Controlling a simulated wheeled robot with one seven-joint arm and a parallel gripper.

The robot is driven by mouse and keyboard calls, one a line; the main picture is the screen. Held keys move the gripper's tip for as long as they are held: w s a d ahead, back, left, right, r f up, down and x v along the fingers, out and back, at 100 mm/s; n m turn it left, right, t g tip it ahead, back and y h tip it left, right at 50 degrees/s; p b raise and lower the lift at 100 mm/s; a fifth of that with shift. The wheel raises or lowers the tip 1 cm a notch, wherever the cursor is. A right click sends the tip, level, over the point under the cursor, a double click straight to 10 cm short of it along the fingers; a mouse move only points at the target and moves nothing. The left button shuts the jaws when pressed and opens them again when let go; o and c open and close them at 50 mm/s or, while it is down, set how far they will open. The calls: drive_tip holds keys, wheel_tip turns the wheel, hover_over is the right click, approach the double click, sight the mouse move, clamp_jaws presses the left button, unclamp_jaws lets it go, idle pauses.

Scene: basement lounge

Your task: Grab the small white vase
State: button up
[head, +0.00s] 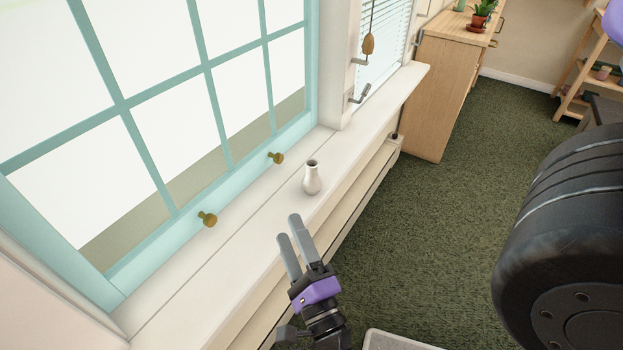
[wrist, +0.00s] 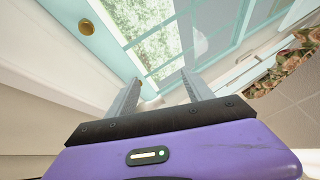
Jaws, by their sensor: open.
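A small white vase (head: 312,178) with a narrow neck and a dark mouth stands upright on the white window sill (head: 240,245). My gripper (head: 288,227) is in front of the vase in the head view, nearer to the camera, over the sill's outer edge. Its two grey fingers are apart with nothing between them, and they do not touch the vase. In the wrist view my gripper (wrist: 160,92) is also open and empty. I cannot make out the vase there.
A teal-framed window (head: 213,100) with brass knobs (head: 207,219) borders the sill. A wooden cabinet (head: 435,95) with a potted plant (head: 481,14) stands beyond the sill's far end. Green carpet (head: 420,230) lies open to the right. A large dark round object (head: 565,240) fills the right edge.

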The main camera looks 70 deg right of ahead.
sight(310, 181)
drive_tip(key=w+d+f+m+g+h, duration=0.1)
drive_tip(key=d+m+g, duration=0.3)
drive_tip(key=m, duration=0.3)
drive_tip(key=w+d+f+m+g+h, duration=0.1)
drive_tip(key=d+f+m+g, duration=0.1)
drive_tip(key=d+m+g, duration=0.2)
drive_tip(key=w+d+f+m+g, duration=0.1)
drive_tip(key=d+m+g, duration=0.3)
drive_tip(key=d+m, duration=0.5)
drive_tip(key=shift+w+f+m+h, duration=0.15)
drive_tip(key=shift+f+m+h, duration=0.3)
drive_tip(key=shift+m, duration=0.15)
drive_tip(key=shift+d+f+m+g, duration=0.25)
drive_tip(key=shift+d+m+g, duration=0.15)
drive_tip(key=shift+d+m, duration=0.25)
drive_tip(key=d, duration=0.7)
drive_tip(key=shift+w+d+r, duration=0.1)
drive_tip(key=shift+w+d, duration=0.2)
drive_tip(key=shift+w, duration=0.05)
clamp_jaws()
